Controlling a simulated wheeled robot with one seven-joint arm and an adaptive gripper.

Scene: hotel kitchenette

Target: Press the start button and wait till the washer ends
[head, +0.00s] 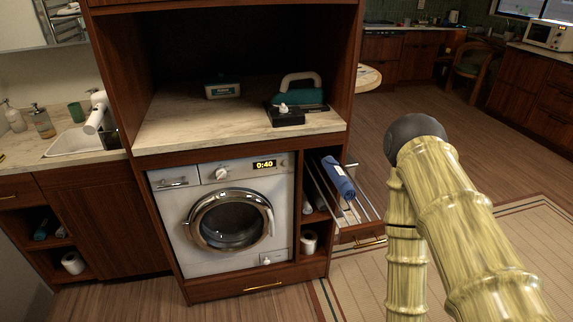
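The white washer (187,235) stands under the counter in the wooden cabinet, left of the middle of the head view. Its round door (230,220) with a metal rim looks shut. A dial (221,173) sits at the top middle of its front panel. To the right of the dial, a lit display (264,165) reads 0:40. I cannot make out which small part of the panel is the start button. My arm, with a bamboo-like surface, fills the right side, apart from the washer. My gripper is not in view.
A pull-out rack (362,214) with a rolled blue cloth (338,178) sticks out right of the washer. A teal iron (300,92) and a dark box (285,115) are on the counter (185,125). A sink (75,142) is at left. Floor is clear in front.

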